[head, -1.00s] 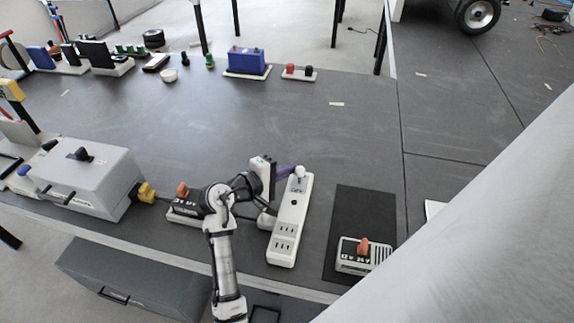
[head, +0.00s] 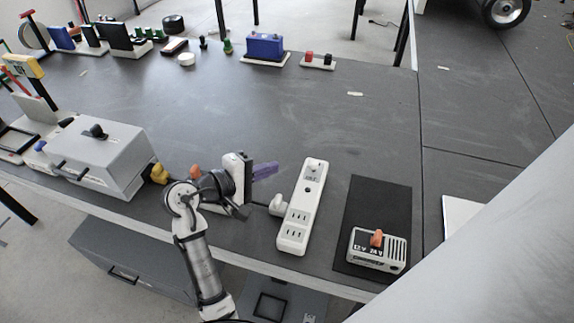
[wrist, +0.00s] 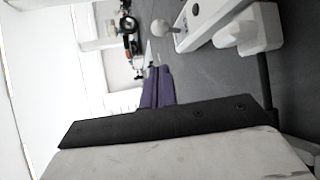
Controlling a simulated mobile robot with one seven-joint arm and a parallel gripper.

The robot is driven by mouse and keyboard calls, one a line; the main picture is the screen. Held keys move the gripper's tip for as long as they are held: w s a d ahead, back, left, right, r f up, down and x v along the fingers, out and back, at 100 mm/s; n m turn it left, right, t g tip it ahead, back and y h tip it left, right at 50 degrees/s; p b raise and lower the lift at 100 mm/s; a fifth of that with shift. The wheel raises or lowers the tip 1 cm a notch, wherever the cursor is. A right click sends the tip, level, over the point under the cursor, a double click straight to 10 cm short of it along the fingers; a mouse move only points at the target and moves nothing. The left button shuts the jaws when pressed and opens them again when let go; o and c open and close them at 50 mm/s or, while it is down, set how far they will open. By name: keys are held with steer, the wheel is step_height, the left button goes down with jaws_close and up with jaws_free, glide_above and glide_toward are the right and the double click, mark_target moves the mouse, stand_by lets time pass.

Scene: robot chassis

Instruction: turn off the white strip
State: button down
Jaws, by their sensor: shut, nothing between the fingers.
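The white strip (head: 293,236) lies lengthwise on the dark table, with sockets near its front end. In the wrist view, the strip (wrist: 207,17) is at the upper right. A small white ball-ended lever (wrist: 160,27) sticks out from its end, and a white plug (wrist: 250,30) sits at its side. My gripper (head: 266,171), with purple fingers, is left of the strip's far end, apart from it. The fingers also show in the wrist view (wrist: 158,86), shut together and empty. I cannot tell the lever's on or off position.
Right of the strip, a grey-white device with an orange knob (head: 377,238) sits on a black mat (head: 380,190). A grey box (head: 98,158) stands at the left. A blue box (head: 265,47) stands at the back. The middle of the table is clear.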

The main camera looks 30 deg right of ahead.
steer(key=shift+v, duration=1.65)
